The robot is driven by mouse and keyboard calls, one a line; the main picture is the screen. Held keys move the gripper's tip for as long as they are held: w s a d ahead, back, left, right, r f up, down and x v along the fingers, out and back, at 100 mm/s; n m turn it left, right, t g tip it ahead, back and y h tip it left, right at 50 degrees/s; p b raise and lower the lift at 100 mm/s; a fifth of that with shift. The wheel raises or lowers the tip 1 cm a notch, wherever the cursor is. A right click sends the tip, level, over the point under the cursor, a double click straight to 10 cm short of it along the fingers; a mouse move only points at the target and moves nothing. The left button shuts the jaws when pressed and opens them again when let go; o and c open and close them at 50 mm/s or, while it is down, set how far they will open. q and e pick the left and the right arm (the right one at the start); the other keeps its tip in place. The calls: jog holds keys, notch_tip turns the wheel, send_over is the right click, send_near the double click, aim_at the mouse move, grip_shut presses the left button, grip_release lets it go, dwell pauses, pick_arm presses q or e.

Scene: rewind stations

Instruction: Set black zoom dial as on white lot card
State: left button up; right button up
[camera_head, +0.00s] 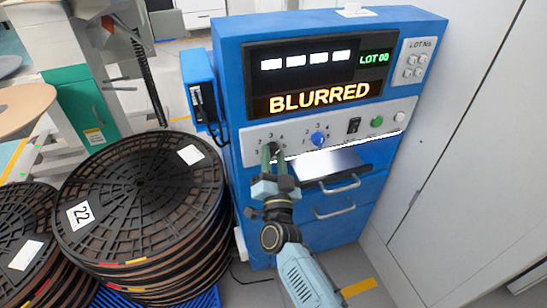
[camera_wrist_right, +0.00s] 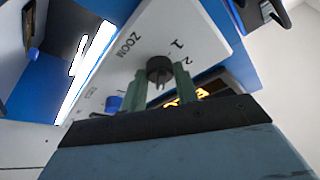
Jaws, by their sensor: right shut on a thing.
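The black zoom dial (camera_head: 273,146) is at the left of the white control strip (camera_head: 335,122) on the blue machine (camera_head: 232,90). My right gripper (camera_head: 272,158) reaches it from the front. In the right wrist view, its green fingers sit on either side of the dial (camera_wrist_right: 159,68), below the word ZOOM and the printed numbers 1 and 2. The gripper is shut on the dial. The dial's exact setting is hard to tell. The screen (camera_head: 320,97) reads BLURRED. I cannot tell which white card is the lot card. My left gripper is out of view.
A blue dial (camera_head: 318,140), a black switch (camera_head: 353,125) and a green button (camera_head: 377,121) sit right of the zoom dial. A drawer handle (camera_head: 340,186) juts out below.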

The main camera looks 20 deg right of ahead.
jog(key=o, duration=1)
jog(key=shift+s, duration=0.1)
jog(key=shift+s+f, duration=0.15)
jog(key=shift+s, duration=0.1)
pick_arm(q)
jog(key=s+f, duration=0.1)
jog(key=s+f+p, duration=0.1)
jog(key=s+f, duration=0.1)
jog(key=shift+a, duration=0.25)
pick_arm(e)
jog(key=v, duration=1.2)
jog(key=shift+s+a+f, duration=0.1)
jog(key=shift+s+a, duration=0.05)
jog(key=shift+s, duration=0.15)
